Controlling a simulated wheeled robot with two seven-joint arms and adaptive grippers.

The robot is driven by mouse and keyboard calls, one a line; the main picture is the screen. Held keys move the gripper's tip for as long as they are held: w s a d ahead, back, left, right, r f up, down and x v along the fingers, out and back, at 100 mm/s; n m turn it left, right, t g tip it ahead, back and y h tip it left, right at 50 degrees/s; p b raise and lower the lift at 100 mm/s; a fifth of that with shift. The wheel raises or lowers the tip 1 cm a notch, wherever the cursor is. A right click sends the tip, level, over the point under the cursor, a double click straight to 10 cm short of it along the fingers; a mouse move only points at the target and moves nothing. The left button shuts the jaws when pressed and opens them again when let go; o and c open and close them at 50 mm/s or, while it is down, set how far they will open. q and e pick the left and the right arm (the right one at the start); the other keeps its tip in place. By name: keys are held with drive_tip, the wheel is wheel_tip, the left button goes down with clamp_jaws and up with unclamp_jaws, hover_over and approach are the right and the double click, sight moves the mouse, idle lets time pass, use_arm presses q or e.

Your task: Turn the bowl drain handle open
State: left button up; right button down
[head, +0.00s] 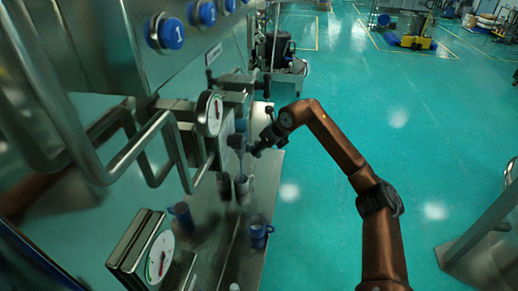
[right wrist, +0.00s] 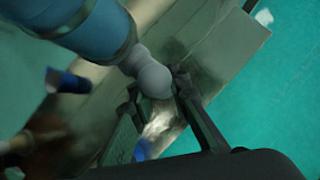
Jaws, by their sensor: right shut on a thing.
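My right gripper (head: 264,141) reaches in from the right, beside the machine's outlet fittings (head: 237,141). In the right wrist view my right gripper (right wrist: 160,97) has its fingers on either side of the grey rounded end of the drain handle (right wrist: 153,78), shut on it. A thick blue cylindrical part (right wrist: 95,28) leads down to that grey end. In the head view the handle is small and partly hidden by the gripper, so its exact angle is unclear. My left gripper is not in view.
Below the outlet, a metal bench (head: 215,235) carries several cups, including a blue one (head: 182,214) and another (head: 257,231). Dial gauges (head: 209,113) (head: 160,256) and bent metal rails (head: 150,135) stand left. Green floor (head: 330,215) is open to the right.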

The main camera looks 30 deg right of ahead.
drive_tip(key=c, duration=1.8)
unclamp_jaws()
drive_tip(key=v, duration=1.2)
